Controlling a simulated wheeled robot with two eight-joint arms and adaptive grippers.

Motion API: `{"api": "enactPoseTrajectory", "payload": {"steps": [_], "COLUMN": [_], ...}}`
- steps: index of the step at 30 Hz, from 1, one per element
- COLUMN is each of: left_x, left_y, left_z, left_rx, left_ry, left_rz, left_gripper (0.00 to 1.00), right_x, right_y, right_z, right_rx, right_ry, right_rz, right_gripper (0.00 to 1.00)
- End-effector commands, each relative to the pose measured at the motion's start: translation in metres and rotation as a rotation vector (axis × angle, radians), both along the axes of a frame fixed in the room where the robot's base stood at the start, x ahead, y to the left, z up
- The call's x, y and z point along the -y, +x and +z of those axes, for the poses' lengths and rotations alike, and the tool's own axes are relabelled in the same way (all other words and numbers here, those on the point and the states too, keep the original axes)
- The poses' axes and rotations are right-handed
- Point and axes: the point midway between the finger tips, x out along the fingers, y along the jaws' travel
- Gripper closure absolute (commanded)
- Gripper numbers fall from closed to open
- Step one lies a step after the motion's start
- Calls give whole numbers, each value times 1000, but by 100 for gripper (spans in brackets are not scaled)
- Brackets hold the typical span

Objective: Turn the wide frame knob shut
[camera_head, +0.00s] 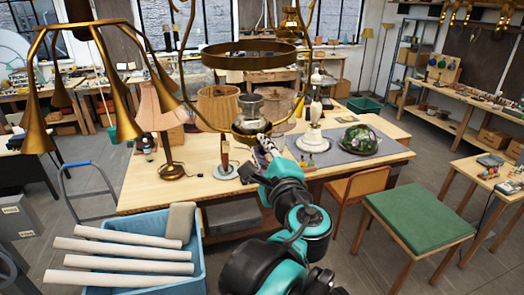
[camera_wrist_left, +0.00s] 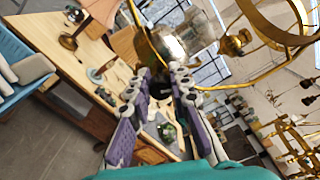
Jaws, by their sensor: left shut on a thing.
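The wide brass frame (camera_head: 204,57) hangs in the middle of the head view, with a broad ring near its top and curved arms that meet at a dark fitting at the bottom. My left gripper (camera_head: 263,146) reaches up from below and is shut at the frame's lower end. In the left wrist view the frame's brass loops (camera_wrist_left: 270,35) fill the upper right, and my left fingers (camera_wrist_left: 163,80) close around a small dark part under the glass. The knob is mostly hidden by the fingers. My right gripper is out of view.
A brass lamp with several bell arms (camera_head: 122,108) hangs at the left. The wooden workbench (camera_head: 150,190) behind carries lampshades and a green glass shade (camera_head: 360,139). A blue bin (camera_head: 200,262) with white tubes stands at lower left; a green-topped table (camera_head: 415,215) stands right.

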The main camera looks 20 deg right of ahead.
Motion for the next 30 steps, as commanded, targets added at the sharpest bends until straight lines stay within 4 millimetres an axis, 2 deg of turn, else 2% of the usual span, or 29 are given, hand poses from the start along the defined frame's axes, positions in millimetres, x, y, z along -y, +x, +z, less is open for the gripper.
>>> {"api": "enactPoseTrajectory", "payload": {"steps": [6, 15, 30], "left_x": [-1, -1, -1], "left_y": [0, 0, 0], "left_z": [-1, -2, -2], "left_rx": [7, 13, 15], "left_ry": [-185, -369, -459], "left_rz": [-3, -7, -8], "left_gripper": [100, 100, 100], "right_x": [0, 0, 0], "right_y": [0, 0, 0], "right_z": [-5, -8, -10], "right_rx": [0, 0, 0], "right_ry": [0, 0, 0], "right_rz": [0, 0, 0], "right_gripper": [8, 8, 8]}}
